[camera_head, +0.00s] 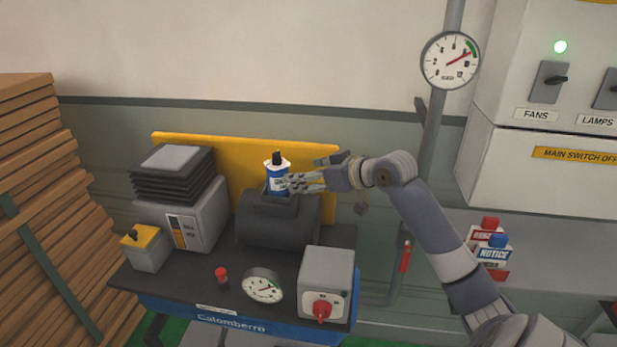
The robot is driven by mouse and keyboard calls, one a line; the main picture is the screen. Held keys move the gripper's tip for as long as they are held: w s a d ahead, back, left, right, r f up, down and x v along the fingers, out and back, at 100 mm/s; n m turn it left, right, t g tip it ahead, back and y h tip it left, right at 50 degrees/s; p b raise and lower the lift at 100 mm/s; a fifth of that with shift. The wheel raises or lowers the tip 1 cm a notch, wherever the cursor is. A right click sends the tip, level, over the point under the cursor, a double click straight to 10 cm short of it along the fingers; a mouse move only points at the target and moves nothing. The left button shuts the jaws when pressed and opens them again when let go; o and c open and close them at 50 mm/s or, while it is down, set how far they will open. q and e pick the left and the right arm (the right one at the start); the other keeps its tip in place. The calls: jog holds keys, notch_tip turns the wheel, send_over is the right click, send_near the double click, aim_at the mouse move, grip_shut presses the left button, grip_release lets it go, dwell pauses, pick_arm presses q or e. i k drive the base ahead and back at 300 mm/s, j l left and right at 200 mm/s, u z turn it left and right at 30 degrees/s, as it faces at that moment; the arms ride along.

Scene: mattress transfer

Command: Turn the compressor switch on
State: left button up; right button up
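The compressor (235,328) has a blue base marked "Calomberro". A grey switch box (326,270) stands at its front right corner, with a red rotary knob (322,308) on its front face. My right gripper (284,182) reaches in from the right, above and behind the switch box. Its fingertips are at a blue and white canister (277,176) with a black cap on top of the dark motor housing (270,222). I cannot tell whether the fingers touch or grip the canister. My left gripper is out of view.
A pressure gauge (262,287) and a red button (222,274) are left of the switch box. A wall pipe with a large gauge (450,60) and red-handled valve (405,256) stands to the right. Stacked boards (50,190) fill the left side.

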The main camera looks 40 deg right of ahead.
aim_at(321, 310)
jog(key=z, duration=1.3)
jog(key=j+u, duration=0.2)
jog(key=j, duration=0.3)
jog(key=k, duration=0.05)
